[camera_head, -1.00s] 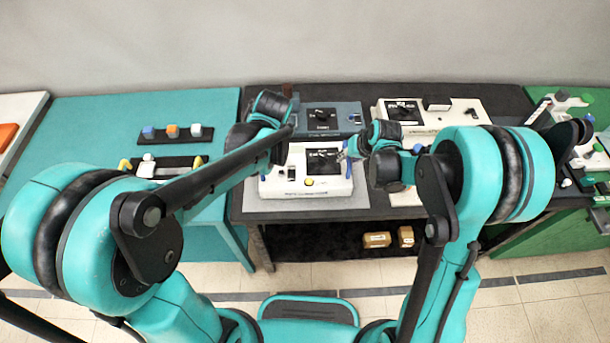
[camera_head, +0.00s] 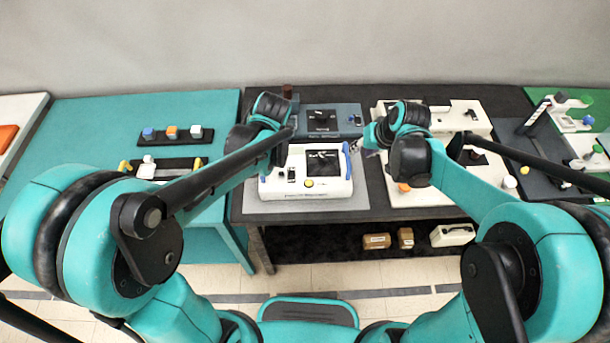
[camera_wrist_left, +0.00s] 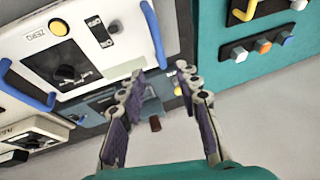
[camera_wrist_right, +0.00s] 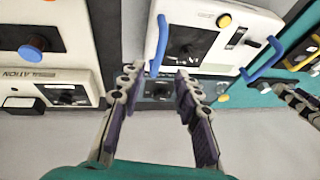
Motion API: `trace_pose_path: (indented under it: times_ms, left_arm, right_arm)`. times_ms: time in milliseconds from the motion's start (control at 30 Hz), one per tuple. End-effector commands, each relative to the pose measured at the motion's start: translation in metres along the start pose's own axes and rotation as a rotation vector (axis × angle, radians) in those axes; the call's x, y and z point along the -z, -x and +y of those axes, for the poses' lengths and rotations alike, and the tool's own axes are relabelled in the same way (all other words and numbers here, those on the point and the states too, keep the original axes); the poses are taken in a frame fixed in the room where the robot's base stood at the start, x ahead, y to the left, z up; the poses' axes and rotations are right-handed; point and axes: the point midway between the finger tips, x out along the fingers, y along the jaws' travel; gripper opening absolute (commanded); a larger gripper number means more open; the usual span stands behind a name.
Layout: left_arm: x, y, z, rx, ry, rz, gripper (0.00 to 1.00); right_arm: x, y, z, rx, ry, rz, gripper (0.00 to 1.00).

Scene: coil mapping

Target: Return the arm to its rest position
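My right arm (camera_head: 465,190) reaches in from the right, bent, over the middle table. Its gripper (camera_head: 357,145) is just right of the white instrument box with blue handles (camera_head: 334,190); I cannot tell from the head view whether it touches. In the right wrist view the gripper (camera_wrist_right: 159,76) has its fingers apart with nothing between them, and the white box (camera_wrist_right: 205,18) shows beyond. My left arm (camera_head: 215,180) stretches over the table's left side, its gripper mostly hidden in the head view. In the left wrist view the left gripper (camera_wrist_left: 159,76) is open and empty.
A blue-grey instrument (camera_head: 345,118) stands behind the white box and cream instruments (camera_head: 465,120) to the right. A teal table (camera_head: 80,130) with coloured cubes is at left. A green table (camera_head: 565,97) is at right. Small boxes (camera_head: 377,241) lie below.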

Motion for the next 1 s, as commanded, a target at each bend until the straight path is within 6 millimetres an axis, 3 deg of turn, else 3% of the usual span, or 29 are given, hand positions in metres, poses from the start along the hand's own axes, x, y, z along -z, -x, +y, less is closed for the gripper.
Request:
trace_pose_path:
  times_ms: [300,467,733,1000]
  left_arm:
    - [-0.001,0.001,-0.001,-0.002,0.000,0.001,0.33]
    - [-0.016,0.013,-0.011,-0.029,-0.001,0.019,0.33]
    - [-0.083,0.048,-0.036,-0.130,-0.003,0.102,0.33]
    - [-0.149,0.056,-0.044,-0.201,0.004,0.199,0.33]
  right_arm:
    - [-0.001,0.001,0.000,-0.002,0.000,0.002,0.33]
    - [-0.017,0.017,0.003,-0.026,-0.003,0.024,0.33]
    - [-0.083,0.059,0.017,-0.118,-0.004,0.117,0.33]
    - [-0.150,0.073,0.033,-0.196,0.002,0.205,0.33]
